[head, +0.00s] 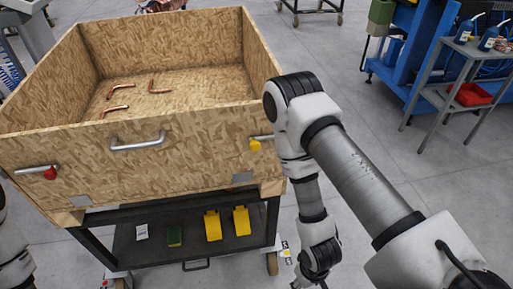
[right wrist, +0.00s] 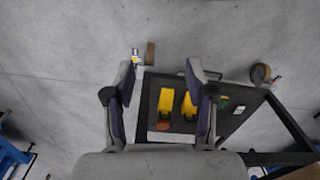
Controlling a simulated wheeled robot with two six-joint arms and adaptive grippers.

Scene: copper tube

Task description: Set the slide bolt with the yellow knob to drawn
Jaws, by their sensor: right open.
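The slide bolt with the yellow knob (head: 255,146) is on the front wall of the wooden crate (head: 190,150), near its right corner. Its short metal rod (head: 262,137) lies level, and its right end is hidden behind my right arm. A second slide bolt with a red knob (head: 50,174) is at the left of the same wall. My right gripper (right wrist: 163,78) is open and empty in the right wrist view, its fingers wide apart. In the head view my right arm hangs down right of the crate, below the yellow knob's height. My left gripper is out of view.
A metal handle (head: 138,146) sits mid-wall. Copper tubes (head: 117,109) lie inside the crate. The crate stands on a dark wheeled cart whose lower shelf (head: 150,255) holds yellow items (head: 213,226) and a green one (head: 174,235). Open floor (head: 390,165) lies to the right.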

